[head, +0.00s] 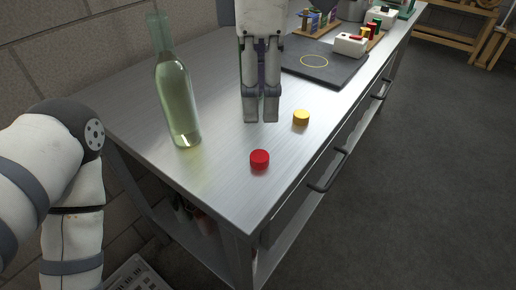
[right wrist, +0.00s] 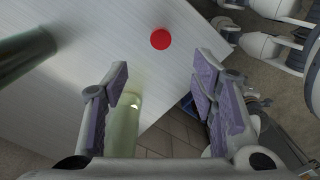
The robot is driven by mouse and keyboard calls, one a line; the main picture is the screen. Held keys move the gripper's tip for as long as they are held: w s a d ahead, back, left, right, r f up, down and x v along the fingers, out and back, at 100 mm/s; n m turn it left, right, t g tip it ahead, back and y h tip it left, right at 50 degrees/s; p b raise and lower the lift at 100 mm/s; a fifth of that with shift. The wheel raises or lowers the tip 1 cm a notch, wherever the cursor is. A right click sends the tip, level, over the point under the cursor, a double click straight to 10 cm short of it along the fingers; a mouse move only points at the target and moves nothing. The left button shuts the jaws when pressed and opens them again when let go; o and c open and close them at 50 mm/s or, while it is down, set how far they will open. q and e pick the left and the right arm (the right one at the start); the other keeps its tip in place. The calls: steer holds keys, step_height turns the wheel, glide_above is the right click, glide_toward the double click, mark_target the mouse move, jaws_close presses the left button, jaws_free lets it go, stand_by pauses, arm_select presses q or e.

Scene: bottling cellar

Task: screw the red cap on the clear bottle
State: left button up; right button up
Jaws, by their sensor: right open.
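The clear, green-tinted bottle (head: 180,105) stands upright on the steel bench at the left in the head view, with no cap on its neck. In the right wrist view its lower part (right wrist: 124,130) shows behind the left finger. The red cap (head: 259,159) lies flat on the bench near the front corner; it also shows beyond the fingertips in the right wrist view (right wrist: 160,39). My right gripper (head: 261,112) points down over the bench, right of the bottle and beyond the red cap. It is open and empty. My left gripper is out of view.
A yellow cap (head: 301,117) lies near the bench's right edge. A dark mat (head: 322,70) with a yellow ring and a white block (head: 350,44) lie farther back. A dark green cylinder (right wrist: 22,56) crosses the wrist view's left edge; I cannot tell what it is.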

glide_above(260, 156)
steer(key=shift+f, duration=3.5)
step_height(260, 156, down, 5)
steer(key=shift+f, duration=0.1)
steer(key=shift+c, duration=0.6)
steer(key=c, duration=0.7)
